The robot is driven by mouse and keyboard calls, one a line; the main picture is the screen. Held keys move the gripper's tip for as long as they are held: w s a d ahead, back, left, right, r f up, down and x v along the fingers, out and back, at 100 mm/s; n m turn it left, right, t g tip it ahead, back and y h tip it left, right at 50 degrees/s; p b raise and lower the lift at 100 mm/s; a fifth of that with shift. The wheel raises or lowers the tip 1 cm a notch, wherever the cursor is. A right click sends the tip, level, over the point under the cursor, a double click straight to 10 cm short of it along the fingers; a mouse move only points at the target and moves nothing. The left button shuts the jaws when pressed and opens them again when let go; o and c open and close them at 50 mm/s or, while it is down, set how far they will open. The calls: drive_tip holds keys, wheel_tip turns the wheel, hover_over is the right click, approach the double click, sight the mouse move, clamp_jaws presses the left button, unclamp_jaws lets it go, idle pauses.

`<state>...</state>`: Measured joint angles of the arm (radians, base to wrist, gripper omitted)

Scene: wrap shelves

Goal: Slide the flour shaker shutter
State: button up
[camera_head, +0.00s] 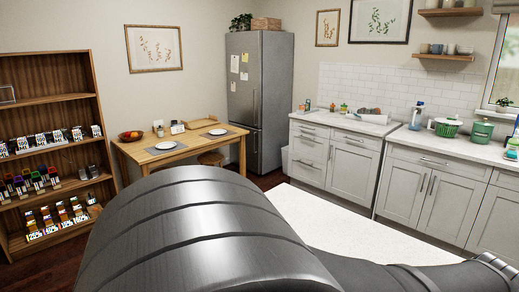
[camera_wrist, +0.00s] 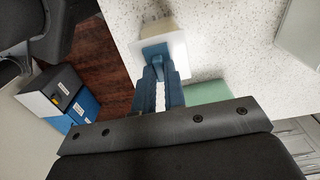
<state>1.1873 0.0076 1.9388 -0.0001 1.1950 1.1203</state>
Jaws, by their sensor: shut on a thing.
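In the wrist view, my gripper (camera_wrist: 160,64) has blue fingers close together, pointing at the speckled white counter (camera_wrist: 225,35). The fingers are shut on a small cream-white block (camera_wrist: 172,38) with a flat white plate and a blue patch at the fingertips. It looks like the flour shaker, but I cannot make out its shutter from this angle. The exact contact is partly hidden by the fingers. In the head view my own dark arm fills the foreground and hides the gripper and the block.
A pale green item (camera_wrist: 207,92) lies beside the fingers in the wrist view. Blue, white and black boxes (camera_wrist: 72,100) are at the left, beyond the counter edge. The head view shows a wooden shelf (camera_head: 48,98), a table (camera_head: 135,152), a fridge (camera_head: 262,90) and grey cabinets (camera_head: 352,165).

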drive_tip(key=shift+s+a, duration=0.5)
drive_tip(key=shift+s, duration=0.05)
drive_tip(key=o, duration=0.4)
drive_tip(key=shift+o, duration=0.2)
wheel_tip(320, 180, up, 7)
idle(0.9)
